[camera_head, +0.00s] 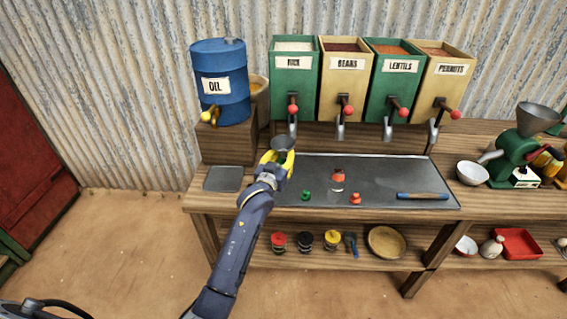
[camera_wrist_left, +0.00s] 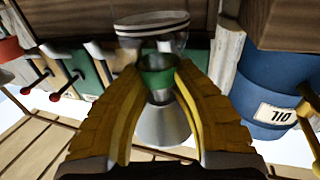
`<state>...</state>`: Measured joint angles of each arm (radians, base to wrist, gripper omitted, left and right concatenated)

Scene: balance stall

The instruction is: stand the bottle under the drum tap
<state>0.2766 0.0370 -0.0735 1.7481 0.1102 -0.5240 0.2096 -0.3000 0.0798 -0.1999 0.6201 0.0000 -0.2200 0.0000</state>
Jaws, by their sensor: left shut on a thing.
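The drum also shows upside down in the left wrist view (camera_wrist_left: 275,75). My left gripper (camera_head: 277,156) is shut on a clear bottle with a green band (camera_wrist_left: 158,76), right of and in front of the drum block. A grey funnel (camera_head: 283,143) sits at the bottle's top; its cone also shows in the left wrist view (camera_wrist_left: 160,125). In the head view the bottle is mostly hidden by funnel and fingers. My right gripper is out of view.
A grey plate (camera_head: 223,179) lies bare in front of the drum block. On the dark mat (camera_head: 395,175) stand a red-banded bottle (camera_head: 338,180), a green cap (camera_head: 306,195), a red cap (camera_head: 355,198) and a blue tool (camera_head: 422,196). Several bins with taps line the back.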

